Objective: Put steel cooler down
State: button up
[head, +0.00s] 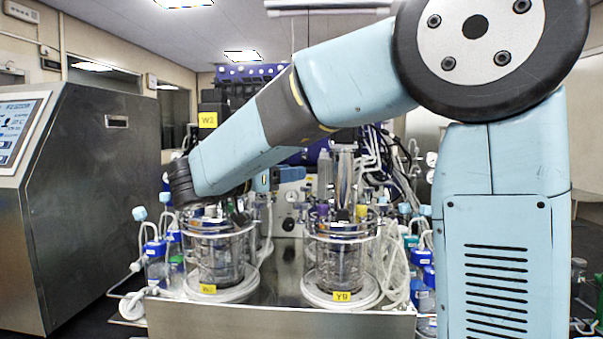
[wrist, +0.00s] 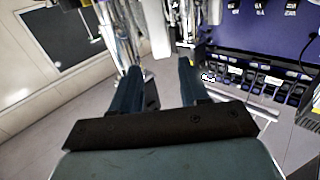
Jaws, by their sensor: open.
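A tall shiny steel cylinder (head: 345,178), which looks like the steel cooler, stands upright above the lid of the right glass bioreactor (head: 341,255). My arm partly covers its surroundings, and its lower end is hard to make out among the fittings. My gripper (wrist: 158,68) is open in the wrist view, with its two dark blue fingers apart and nothing clearly between them. Shiny steel upright parts (wrist: 112,30) show beyond the left finger; I cannot tell whether the cooler is among them.
The left glass bioreactor (head: 215,260) stands beside the right one on a steel bench (head: 270,322). Tubing (head: 397,265) and blue-capped bottles (head: 155,250) crowd both sides. A large steel cabinet (head: 95,190) with a screen is at the left. Purple rack panels (wrist: 240,30) show in the wrist view.

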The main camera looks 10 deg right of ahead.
jog(key=w+r+n+t+y, duration=0.4)
jog(key=r+n+t+y, duration=0.15)
jog(key=t+y, duration=0.35)
jog(key=s+d+f+n+g+y, duration=0.2)
jog(key=s+d+f+g, duration=0.1)
jog(key=s+f, duration=0.4)
jog(key=s+d+f+n+g+y, duration=0.2)
jog(key=s+d+f+g, duration=0.2)
jog(key=s+f, duration=0.4)
jog(key=s+d+f+n+g+y, duration=0.3)
jog(key=s+f, duration=0.4)
jog(key=s, duration=0.5)
jog(key=shift+d+f+g, duration=0.15)
jog(key=shift+d+g, duration=0.2)
jog(key=shift+g, duration=0.45)
jog(key=shift+s, duration=0.1)
